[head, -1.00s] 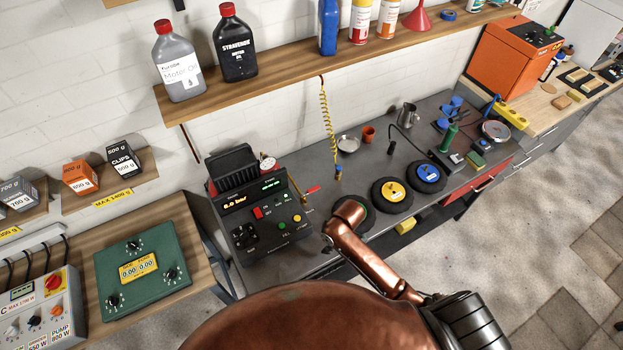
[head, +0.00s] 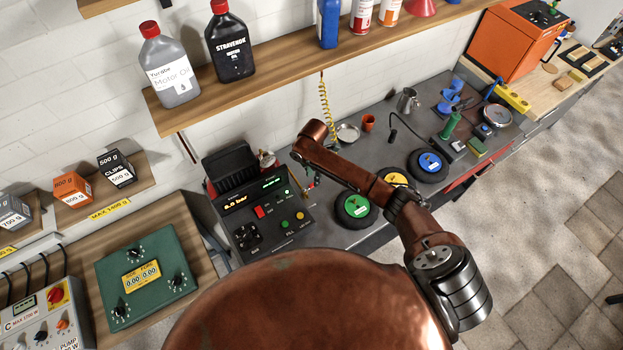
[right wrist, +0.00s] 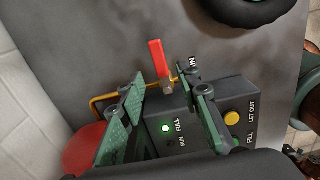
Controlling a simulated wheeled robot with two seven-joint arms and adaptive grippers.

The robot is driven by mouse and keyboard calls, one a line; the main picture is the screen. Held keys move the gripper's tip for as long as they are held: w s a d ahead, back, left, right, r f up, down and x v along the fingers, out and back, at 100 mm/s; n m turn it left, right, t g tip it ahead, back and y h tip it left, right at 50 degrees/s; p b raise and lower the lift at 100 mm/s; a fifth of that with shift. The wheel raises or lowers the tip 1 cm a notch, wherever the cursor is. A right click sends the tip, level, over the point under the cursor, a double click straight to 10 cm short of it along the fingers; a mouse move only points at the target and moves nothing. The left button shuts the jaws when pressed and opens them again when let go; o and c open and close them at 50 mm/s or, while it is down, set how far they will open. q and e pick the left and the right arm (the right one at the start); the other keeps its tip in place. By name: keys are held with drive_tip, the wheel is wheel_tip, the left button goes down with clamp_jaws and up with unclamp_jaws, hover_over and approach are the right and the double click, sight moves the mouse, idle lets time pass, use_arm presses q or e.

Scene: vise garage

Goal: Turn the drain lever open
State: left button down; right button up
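The drain lever (right wrist: 157,62) is a red handle on a brass pipe at the side of the black air station (head: 270,210), by the word "IN". My right gripper (right wrist: 170,88) is open, with its two green fingers apart. In the right wrist view, the lever's base lies between the fingertips and the red handle extends past them. I cannot tell whether either finger touches it. My left gripper is not in view.
A yellow button (right wrist: 232,118) and a lit green lamp are on the station. A green-hubbed wheel (head: 356,207) and a blue-hubbed wheel (head: 430,164) lie on the grey bench to the right. A yellow coiled hose (head: 325,98) hangs behind, under the shelf (head: 290,72).

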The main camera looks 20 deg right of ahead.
sight(312, 186)
drive_tip(key=f, duration=0.4)
drive_tip(key=shift+w+d+f, duration=0.1)
drive_tip(key=shift+w+f, duration=0.1)
drive_tip(key=shift+s+r, duration=0.2)
drive_tip(key=shift+s, duration=0.15)
drive_tip(key=shift+w+f, duration=0.15)
drive_tip(key=shift+w, duration=0.05)
drive_tip(key=c, duration=0.4)
clamp_jaws()
